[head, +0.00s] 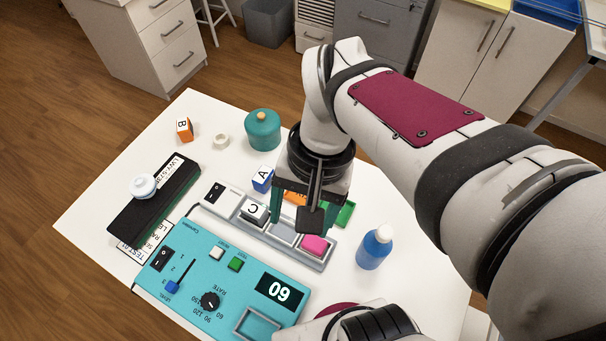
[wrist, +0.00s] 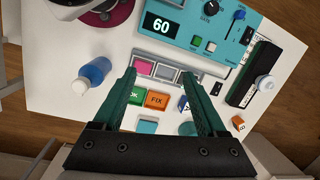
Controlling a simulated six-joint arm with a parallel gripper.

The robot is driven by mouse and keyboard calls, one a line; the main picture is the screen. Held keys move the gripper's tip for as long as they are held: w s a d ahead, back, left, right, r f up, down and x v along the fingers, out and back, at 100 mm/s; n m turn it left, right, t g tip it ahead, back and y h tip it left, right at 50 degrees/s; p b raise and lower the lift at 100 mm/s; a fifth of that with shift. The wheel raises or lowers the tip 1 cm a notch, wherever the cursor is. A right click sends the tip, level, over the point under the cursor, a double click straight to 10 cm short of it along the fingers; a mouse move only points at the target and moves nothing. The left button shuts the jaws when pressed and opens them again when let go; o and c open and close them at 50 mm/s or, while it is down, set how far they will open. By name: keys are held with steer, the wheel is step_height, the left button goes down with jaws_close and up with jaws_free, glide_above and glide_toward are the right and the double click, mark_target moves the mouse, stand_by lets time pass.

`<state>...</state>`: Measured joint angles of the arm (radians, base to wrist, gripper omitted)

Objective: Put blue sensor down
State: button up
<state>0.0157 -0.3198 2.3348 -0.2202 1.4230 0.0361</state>
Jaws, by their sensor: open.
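A blue block with a white face marked A (head: 262,179) stands on the white table behind the grey tray; it also shows in the wrist view (wrist: 183,103). No thing is labelled as a sensor, so I cannot tell whether this block is the blue sensor. My gripper (head: 303,226) is open above the tray, pointing down, with its green fingers apart. In the wrist view my gripper (wrist: 160,74) has nothing visible held between its fingers. The grey tray (head: 322,264) holds a pink block (head: 315,245), a grey piece (head: 284,233) and a block marked C (head: 254,212).
A turquoise panel (head: 196,284) lies in front of the tray. A blue bottle (head: 375,248) stands right of it. A teal pot (head: 263,132), white ring (head: 221,142) and orange B block (head: 184,129) stand behind. A black case (head: 130,221) lies left. Green OK (wrist: 135,97) and orange FIX (wrist: 157,99) pieces lie below my gripper.

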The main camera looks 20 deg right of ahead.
steer(key=shift+o, duration=0.9)
steer(key=shift+n+t, duration=0.3)
steer(key=s, duration=0.1)
steer(key=s+f, duration=0.1)
steer(key=s, duration=0.1)
steer(key=s+f, duration=0.1)
steer(key=s, duration=0.1)
steer(key=shift+s+d, duration=0.1)
steer(key=shift+s, duration=0.05)
steer(key=shift+o, duration=1.2)
steer(key=shift+s+f, duration=0.1)
steer(key=shift+s, duration=0.1)
steer(key=m+t+y, duration=0.8)
steer(key=m+t, duration=0.2)
steer(key=m, duration=1.1)
glide_above(269, 179)
steer(key=s+d, duration=0.8)
steer(key=d, duration=0.1)
steer(key=f, duration=1.4)
steer(key=shift+s+a+f, duration=0.15)
steer(key=shift+a+f, duration=0.05)
steer(key=shift+f, duration=0.15)
steer(key=x, duration=0.8)
steer(key=f+x, duration=0.1)
steer(key=x, duration=0.3)
steer(key=shift+s+d+f, duration=0.1)
steer(key=shift+s+d, duration=0.1)
